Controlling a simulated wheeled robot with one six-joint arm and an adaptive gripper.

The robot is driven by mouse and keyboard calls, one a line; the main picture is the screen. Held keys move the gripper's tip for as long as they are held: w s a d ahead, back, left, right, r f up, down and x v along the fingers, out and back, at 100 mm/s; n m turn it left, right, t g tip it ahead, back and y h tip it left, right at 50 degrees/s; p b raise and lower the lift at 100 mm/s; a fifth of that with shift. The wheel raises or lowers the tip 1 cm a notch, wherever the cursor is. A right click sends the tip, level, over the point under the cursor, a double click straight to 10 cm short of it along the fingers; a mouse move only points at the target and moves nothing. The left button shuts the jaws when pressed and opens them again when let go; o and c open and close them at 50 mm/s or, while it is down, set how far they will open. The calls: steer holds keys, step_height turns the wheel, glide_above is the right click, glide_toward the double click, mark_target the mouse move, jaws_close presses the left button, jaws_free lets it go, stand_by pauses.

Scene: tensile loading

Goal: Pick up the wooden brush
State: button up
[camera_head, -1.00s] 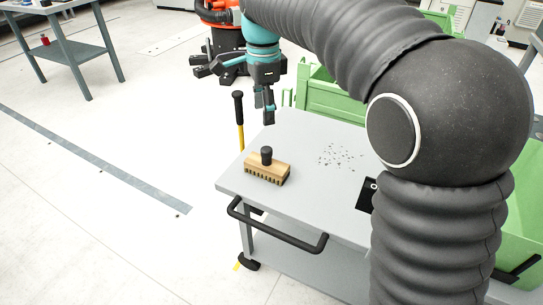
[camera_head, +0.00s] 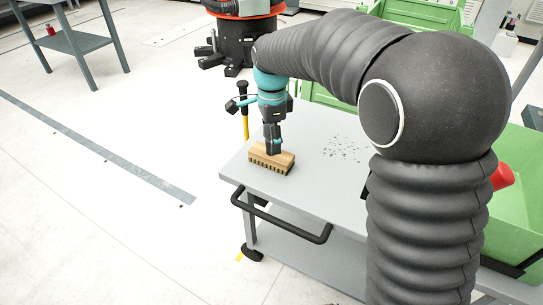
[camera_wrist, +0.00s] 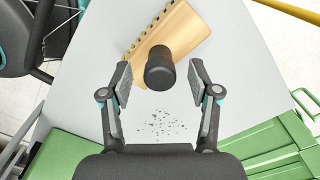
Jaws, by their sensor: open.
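The wooden brush (camera_head: 268,164) lies on the near left part of the grey cart top, bristles to the side facing the camera. In the wrist view its light wooden block (camera_wrist: 178,32) runs at a slant, with a black round knob (camera_wrist: 160,68) standing up from it. My gripper (camera_head: 273,150) is right above the brush and hides the knob in the head view. In the wrist view the two fingers of my gripper (camera_wrist: 160,86) are open, one on each side of the knob, with a gap to both.
The grey cart top (camera_head: 310,175) is mostly bare, with dark crumbs (camera_head: 345,148) right of the brush. A black handle bar (camera_head: 280,222) runs along its near edge. Green bins (camera_head: 518,200) stand at the right and behind. A yellow pole with black grip (camera_head: 244,100) stands behind the cart.

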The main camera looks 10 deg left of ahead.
steer(key=shift+f, duration=0.45)
jaws_close()
steer(key=shift+r, duration=0.1)
steer(key=shift+r, duration=0.4)
steer(key=r, duration=0.3)
steer(key=shift+w+d+r, duration=0.15)
steer(key=shift+d+r, duration=0.25)
steer(key=w+d+r, duration=0.1)
steer(key=d+r, duration=0.5)
steer(key=d, duration=0.4)
steer(key=shift+w+d+r, duration=0.15)
steer(key=shift+w+d, duration=0.2)
